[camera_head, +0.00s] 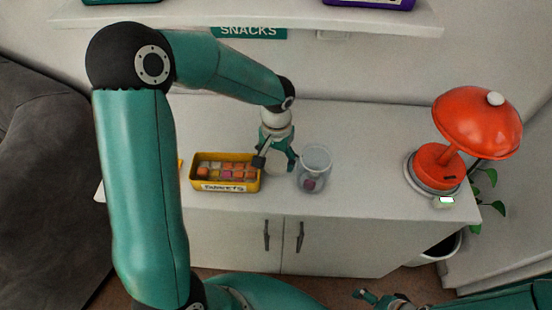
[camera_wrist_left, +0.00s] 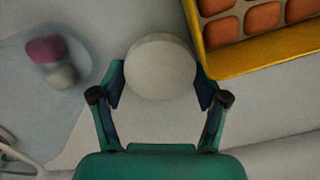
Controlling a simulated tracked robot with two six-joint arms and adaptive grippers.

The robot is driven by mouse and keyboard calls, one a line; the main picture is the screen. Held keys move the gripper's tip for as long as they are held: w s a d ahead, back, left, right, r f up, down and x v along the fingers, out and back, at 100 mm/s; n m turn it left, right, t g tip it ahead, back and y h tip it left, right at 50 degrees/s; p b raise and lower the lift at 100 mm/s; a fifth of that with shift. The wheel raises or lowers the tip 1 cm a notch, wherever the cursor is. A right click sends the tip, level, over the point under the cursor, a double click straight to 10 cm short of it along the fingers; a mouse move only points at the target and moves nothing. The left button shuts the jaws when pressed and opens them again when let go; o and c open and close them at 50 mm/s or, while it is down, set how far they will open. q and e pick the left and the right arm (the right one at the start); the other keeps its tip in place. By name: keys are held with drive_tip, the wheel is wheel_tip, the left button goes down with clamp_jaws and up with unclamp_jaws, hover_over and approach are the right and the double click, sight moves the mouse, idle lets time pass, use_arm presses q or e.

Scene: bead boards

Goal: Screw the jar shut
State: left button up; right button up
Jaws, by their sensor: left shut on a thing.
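A clear open jar (camera_head: 314,168) stands upright on the white cabinet, with something dark reddish at its bottom. In the left wrist view the see-through jar (camera_wrist_left: 38,92) is at the left, with a pink and a pale piece inside. My left gripper (camera_head: 276,161) is just left of the jar in the head view. It is shut on a round whitish lid, which shows between the fingers in the wrist view (camera_wrist_left: 160,67). The lid is apart from the jar.
A yellow tray (camera_head: 225,188) of several coloured sweets stands left of the left gripper. A red lamp (camera_head: 477,122) stands at the cabinet's right end, with a small lit device (camera_head: 445,201) beside it. The top between jar and lamp is clear. A shelf (camera_head: 245,15) hangs above.

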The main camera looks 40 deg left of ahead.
sight(277, 161)
use_arm(q)
drive_tip(key=shift+r, duration=0.15)
drive_tip(key=shift+r, duration=0.6)
wheel_tip(277, 161, up, 5)
drive_tip(key=shift+r+b, duration=0.1)
drive_tip(key=shift+b, duration=0.25)
drive_tip(key=s+d+b, duration=0.2)
drive_tip(key=s+d, duration=0.2)
drive_tip(key=s, duration=0.3)
drive_tip(key=s+d+b, duration=0.2)
drive_tip(key=s+d, duration=0.3)
drive_tip(key=s, duration=0.3)
drive_tip(key=shift+s+d+r+b, duration=0.15)
drive_tip(key=shift+s+d+b, duration=0.05)
drive_tip(key=shift+s+b, duration=0.1)
